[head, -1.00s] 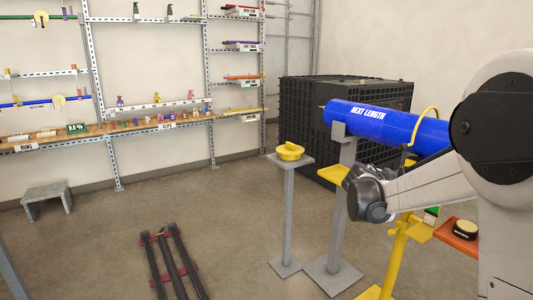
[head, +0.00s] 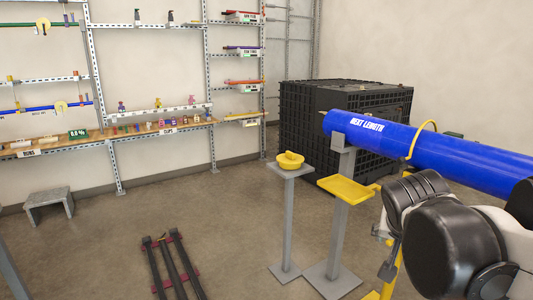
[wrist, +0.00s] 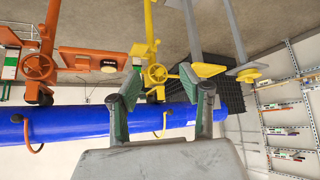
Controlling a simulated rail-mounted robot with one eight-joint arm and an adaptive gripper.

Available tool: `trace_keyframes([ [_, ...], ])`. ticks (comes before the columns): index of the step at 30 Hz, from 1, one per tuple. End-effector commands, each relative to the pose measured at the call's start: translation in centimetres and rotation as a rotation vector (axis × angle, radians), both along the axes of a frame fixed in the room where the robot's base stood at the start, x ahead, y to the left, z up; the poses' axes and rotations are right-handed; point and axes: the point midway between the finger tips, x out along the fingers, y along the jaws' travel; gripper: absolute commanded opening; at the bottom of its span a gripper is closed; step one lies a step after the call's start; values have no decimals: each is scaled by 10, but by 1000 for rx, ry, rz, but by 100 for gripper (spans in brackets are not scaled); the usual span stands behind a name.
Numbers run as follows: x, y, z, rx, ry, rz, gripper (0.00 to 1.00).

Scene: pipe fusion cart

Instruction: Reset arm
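My gripper (wrist: 162,84) shows in the wrist view with its two green-padded fingers spread apart and nothing between them. The wrist view is upside down, and the blue pipe (wrist: 70,122) crosses behind the fingers. In the head view my arm fills the lower right, in front of the right part of the blue pipe (head: 420,150), which is marked "NEXT LENGTH". The fingers cannot be made out clearly there. The pipe rests on a grey stand.
A yellow tray (head: 346,189) and a yellow round piece (head: 290,160) on a grey post (head: 289,220) stand left of my arm. A black crate (head: 300,110) is behind the pipe. Shelves (head: 110,125) line the wall. Dark rails (head: 174,262) lie on the floor. An orange handwheel (wrist: 38,67) shows in the wrist view.

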Motion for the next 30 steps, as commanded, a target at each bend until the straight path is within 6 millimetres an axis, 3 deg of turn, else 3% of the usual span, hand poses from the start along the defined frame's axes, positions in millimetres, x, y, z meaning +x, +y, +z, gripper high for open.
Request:
trace_keyframes([
  [1,-17,8,1,5,15,42,40],
  [9,-89,50,-11,31,75,282,40],
  [15,-124,72,-21,40,88,415,40],
  [20,-133,79,-25,41,90,458,40],
  [30,-134,80,-25,40,90,463,40],
])
